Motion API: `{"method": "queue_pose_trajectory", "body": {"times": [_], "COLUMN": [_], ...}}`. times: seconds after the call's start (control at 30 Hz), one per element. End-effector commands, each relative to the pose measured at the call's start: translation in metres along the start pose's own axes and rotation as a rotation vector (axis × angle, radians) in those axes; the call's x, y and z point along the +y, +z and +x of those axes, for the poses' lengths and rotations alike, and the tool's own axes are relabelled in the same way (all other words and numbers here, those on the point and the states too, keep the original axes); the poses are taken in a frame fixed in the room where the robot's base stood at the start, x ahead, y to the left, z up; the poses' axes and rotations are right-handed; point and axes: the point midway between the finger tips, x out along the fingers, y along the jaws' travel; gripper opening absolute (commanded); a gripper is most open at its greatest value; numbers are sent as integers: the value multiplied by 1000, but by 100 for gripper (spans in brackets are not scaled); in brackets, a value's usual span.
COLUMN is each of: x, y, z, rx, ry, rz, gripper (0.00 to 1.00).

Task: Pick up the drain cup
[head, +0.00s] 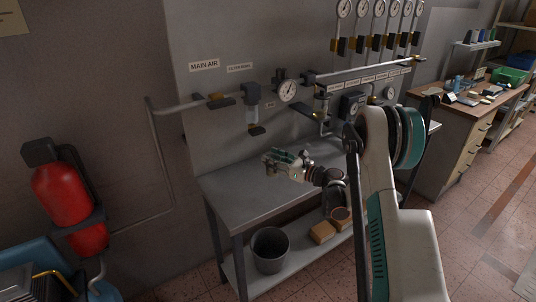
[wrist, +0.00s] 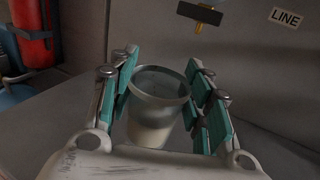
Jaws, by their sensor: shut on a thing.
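The drain cup (wrist: 158,105) is a small round vessel with a grey see-through upper part and a paler lower part. In the wrist view it sits between the teal-padded fingers of my gripper (wrist: 162,78), which is shut on it, one finger on each side. Its rim faces the camera and its mouth looks empty. In the head view my gripper (head: 278,162) is over the left part of the metal bench (head: 240,194). I cannot make out the cup there. Whether its base touches the bench top is not clear.
A filter unit (head: 252,108) and a gauge (head: 288,91) hang on the wall panel behind the bench. A grey bucket (head: 270,250) and brown blocks (head: 322,232) stand on the lower shelf. A red extinguisher (head: 62,190) is at left. The bench's front left is clear.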

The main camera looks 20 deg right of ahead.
Motion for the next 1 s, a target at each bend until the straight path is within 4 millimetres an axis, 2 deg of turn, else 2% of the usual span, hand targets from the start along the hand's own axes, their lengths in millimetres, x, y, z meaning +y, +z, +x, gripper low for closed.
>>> {"method": "queue_pose_trajectory", "body": {"times": [0.2,0.5,1.0], "x": [8,16,19], "y": [1,0,0], "z": [-20,-38,-46], "rx": [0,0,0], "ry": [-1,1,0], "rz": [0,0,0], "gripper": [16,16,16]}}
